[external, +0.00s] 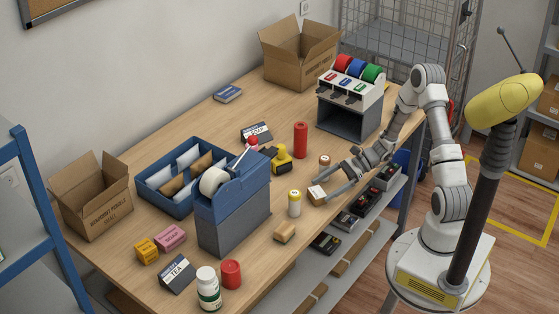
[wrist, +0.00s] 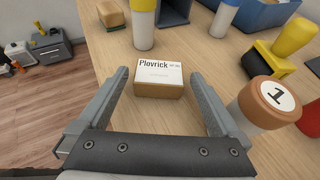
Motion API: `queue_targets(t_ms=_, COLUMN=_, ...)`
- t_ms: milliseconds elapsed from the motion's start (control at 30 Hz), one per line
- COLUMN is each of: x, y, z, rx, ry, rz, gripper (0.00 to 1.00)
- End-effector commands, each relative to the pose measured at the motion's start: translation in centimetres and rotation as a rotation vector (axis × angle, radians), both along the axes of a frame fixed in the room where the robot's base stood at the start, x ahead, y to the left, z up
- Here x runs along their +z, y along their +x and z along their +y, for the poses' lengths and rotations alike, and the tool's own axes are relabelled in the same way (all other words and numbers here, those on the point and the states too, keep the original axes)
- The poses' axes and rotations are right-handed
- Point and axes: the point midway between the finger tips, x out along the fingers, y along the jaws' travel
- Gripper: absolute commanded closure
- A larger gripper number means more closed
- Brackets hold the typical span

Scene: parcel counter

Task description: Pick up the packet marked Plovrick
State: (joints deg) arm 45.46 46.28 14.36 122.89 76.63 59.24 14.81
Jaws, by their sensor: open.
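The packet marked Plovrick (wrist: 159,80) is a small brown box with a white label on top. In the wrist view it sits on the wooden counter between the two fingers of my gripper (wrist: 158,92), towards their tips. The fingers are open, with a gap on each side of the packet. In the external view the packet (external: 316,196) lies near the counter's front edge, with my gripper (external: 334,190) around it and partly in front of it.
A brown-topped cylinder marked 1 (wrist: 265,100) stands just right of my gripper. A red cylinder (external: 301,140) stands farther back. The counter edge is close on the left in the wrist view.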

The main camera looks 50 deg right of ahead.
Motion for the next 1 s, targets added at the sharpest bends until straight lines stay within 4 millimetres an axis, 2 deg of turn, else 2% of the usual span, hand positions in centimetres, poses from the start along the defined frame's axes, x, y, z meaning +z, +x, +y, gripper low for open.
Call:
queue_targets(t_ms=100, x=-0.9, y=0.7, z=1.6, rx=0.004, ry=0.002, rz=0.001, gripper=0.00)
queue_targets(t_ms=200, x=-1.3, y=1.2, z=2.5, rx=0.001, ry=0.002, rz=0.001, gripper=0.00)
queue_targets(t_ms=500, x=-1.5, y=1.5, z=2.8, rx=0.000, ry=-0.001, rz=0.000, gripper=0.00)
queue_targets(t_ms=933, x=-1.4, y=1.5, z=2.7, rx=0.000, ry=0.000, rz=0.000, gripper=0.77)
queue_targets(t_ms=1000, x=-1.4, y=1.5, z=2.8, rx=0.000, ry=0.000, rz=-0.001, gripper=0.80)
